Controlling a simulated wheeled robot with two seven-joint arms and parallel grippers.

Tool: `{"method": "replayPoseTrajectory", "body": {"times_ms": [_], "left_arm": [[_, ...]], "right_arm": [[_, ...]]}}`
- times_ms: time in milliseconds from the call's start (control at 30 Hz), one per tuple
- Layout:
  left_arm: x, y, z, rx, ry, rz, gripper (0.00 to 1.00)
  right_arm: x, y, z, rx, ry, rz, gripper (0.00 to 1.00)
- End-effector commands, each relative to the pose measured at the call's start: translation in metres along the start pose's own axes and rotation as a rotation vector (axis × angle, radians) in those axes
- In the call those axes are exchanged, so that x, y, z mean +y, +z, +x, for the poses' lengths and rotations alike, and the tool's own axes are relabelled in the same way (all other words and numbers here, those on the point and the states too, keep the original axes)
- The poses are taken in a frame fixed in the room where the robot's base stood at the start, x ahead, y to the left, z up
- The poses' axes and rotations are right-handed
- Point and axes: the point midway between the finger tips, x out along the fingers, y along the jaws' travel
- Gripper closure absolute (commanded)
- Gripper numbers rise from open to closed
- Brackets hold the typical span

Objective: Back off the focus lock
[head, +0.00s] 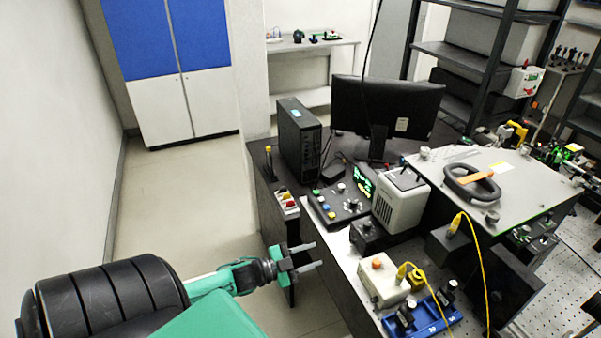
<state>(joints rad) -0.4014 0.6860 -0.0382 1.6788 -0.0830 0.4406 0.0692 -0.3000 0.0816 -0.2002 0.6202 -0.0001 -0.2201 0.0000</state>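My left gripper (317,255) is open and empty, its two fingers pointing right, left of the bench's front edge. I cannot tell which part is the focus lock; several knobs are in view and none is readably labelled. A small dark box (368,238) with a knob on top stands on the bench right of the gripper. A pale box (382,288) with an orange knob (377,264) stands nearer. A black control panel (338,206) with coloured buttons and knobs lies behind the gripper. My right gripper is not in view.
A grey-white instrument (402,204) stands beside a raised plate (520,170) carrying a dark ring (471,184). A blue tray (428,318) and yellow cables (484,262) are at the near right. A monitor (387,106) and computer tower (299,138) stand behind. Floor left is clear.

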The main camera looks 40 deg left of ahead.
Motion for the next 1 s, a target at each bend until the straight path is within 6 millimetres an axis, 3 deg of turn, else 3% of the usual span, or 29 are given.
{"method": "replayPoseTrajectory", "body": {"times_ms": [300, 1000], "left_arm": [[0.000, 0.000, -0.025, 0.000, 0.000, 0.000, 0.63], [0.002, 0.006, -0.028, -0.014, -0.004, -0.006, 0.63]], "right_arm": [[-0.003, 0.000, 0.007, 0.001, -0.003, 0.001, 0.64], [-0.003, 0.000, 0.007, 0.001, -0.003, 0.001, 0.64]]}}
